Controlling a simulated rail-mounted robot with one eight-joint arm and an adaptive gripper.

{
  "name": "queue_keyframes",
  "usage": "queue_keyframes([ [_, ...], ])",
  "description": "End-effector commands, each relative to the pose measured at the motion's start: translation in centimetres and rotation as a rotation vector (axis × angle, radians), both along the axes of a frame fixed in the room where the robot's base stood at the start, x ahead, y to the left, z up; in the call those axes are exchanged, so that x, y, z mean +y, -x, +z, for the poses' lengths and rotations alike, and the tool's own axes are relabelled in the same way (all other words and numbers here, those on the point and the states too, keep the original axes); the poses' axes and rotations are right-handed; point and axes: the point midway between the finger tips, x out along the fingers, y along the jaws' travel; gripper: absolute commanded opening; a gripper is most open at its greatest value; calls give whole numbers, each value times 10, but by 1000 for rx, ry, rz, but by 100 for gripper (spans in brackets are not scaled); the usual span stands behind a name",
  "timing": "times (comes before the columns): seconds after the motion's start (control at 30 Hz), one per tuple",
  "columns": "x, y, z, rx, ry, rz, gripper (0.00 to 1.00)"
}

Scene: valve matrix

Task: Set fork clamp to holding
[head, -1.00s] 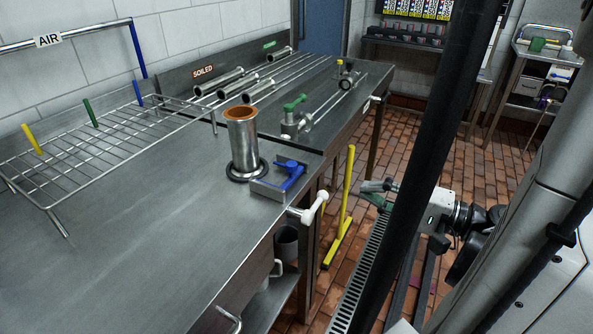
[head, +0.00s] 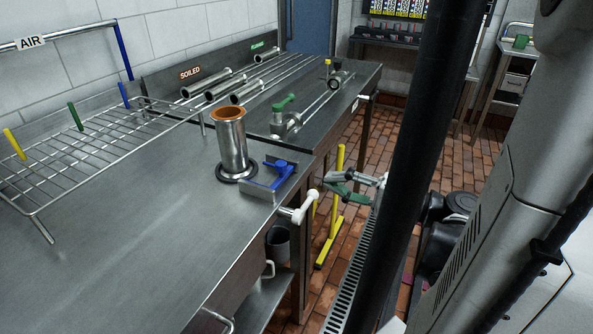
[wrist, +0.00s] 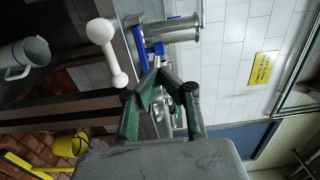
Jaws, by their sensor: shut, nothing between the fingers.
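A clamp with a blue lever (head: 278,168) on a grey bracket sits at the bench's front right corner, beside a steel cylinder. I take it for the fork clamp, but no label on it is readable. In the wrist view its blue parts (wrist: 145,52) show beyond my fingertips. A white round-ended handle (head: 300,208) sticks out from the bench edge below it, and shows left of the fingers in the wrist view (wrist: 105,50). My gripper (head: 330,190), with green fingers, is shut and empty, right of the handle and apart from it.
The steel cylinder (head: 232,140) with an orange rim stands upright by the clamp. A wire rack (head: 75,155) is at left. A green-handled valve (head: 285,112) and several steel tubes lie farther back. A yellow stand (head: 328,235) is on the floor.

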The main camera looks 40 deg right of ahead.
Motion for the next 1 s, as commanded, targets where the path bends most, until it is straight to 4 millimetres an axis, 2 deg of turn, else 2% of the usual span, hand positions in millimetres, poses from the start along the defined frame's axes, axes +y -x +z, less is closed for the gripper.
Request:
queue_keyframes([
  [0.6, 32, -60, 0, 0, 0, 3, 0],
  [0.8, 38, -72, 0, 0, 0, 1, 0],
  [1.0, 40, -77, 0, 0, 0, 0, 0],
])
